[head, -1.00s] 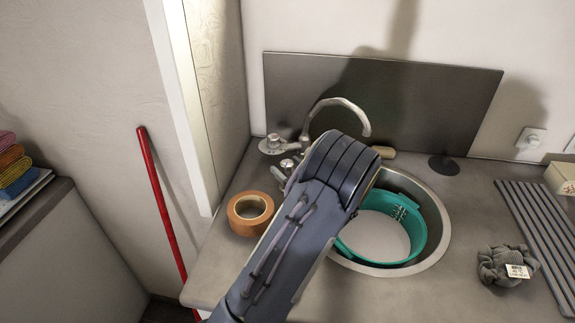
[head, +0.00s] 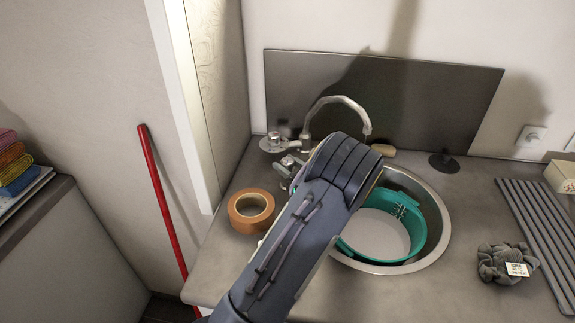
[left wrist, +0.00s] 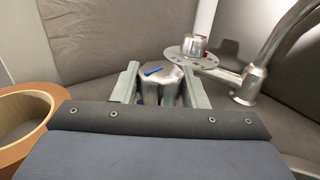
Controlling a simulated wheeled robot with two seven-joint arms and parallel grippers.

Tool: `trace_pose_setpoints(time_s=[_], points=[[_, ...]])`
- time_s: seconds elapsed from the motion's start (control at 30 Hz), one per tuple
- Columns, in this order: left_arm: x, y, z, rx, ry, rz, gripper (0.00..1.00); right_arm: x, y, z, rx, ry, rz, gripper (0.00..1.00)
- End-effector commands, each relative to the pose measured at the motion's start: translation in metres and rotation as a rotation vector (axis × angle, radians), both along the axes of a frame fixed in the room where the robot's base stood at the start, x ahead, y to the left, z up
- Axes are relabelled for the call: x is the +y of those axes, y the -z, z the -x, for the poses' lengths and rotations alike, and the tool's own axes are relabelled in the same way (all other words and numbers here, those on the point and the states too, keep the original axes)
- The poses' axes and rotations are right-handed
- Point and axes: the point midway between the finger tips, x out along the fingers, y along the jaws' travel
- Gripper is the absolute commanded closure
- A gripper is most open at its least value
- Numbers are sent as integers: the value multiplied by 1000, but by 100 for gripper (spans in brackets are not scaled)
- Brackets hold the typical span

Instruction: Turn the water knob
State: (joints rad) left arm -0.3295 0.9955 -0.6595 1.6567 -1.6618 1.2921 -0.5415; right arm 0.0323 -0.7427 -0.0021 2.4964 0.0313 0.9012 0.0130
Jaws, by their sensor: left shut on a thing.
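In the left wrist view, the near water knob (left wrist: 162,88) is a silver fluted knob with a blue mark on top. My left gripper (left wrist: 160,76) has one finger on each side of it and is shut on it. The second knob (left wrist: 194,46), with a red mark, stands beyond it to the right on the tap's plate. The curved tap (head: 338,99) rises behind the sink in the head view, and the far knob (head: 274,139) shows left of it. My left forearm and wrist hide part of the near knob's area there. My right gripper is not in view.
The round steel sink (head: 440,215) holds a teal round tub (head: 417,222). An orange tape roll (head: 250,211) lies on the counter left of my arm. A grey scrubber (head: 503,263) and a ribbed mat (head: 540,225) lie at right. A red pole (head: 163,205) leans at left.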

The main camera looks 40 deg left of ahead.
Motion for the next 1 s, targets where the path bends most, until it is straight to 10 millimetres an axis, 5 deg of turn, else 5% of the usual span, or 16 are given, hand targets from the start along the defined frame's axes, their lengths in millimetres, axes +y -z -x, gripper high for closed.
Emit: trace_pose_setpoints(time_s=[0.3,0.33,0.5,0.8,1.0], points=[[0,0,0,0,-21,1,84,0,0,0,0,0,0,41],[0,0,0,0,-21,1,60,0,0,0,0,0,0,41],[0,0,0,1,-21,2,40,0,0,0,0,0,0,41],[-3,0,0,0,-20,2,40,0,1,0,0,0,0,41],[-32,2,3,1,-17,2,40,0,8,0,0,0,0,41]])
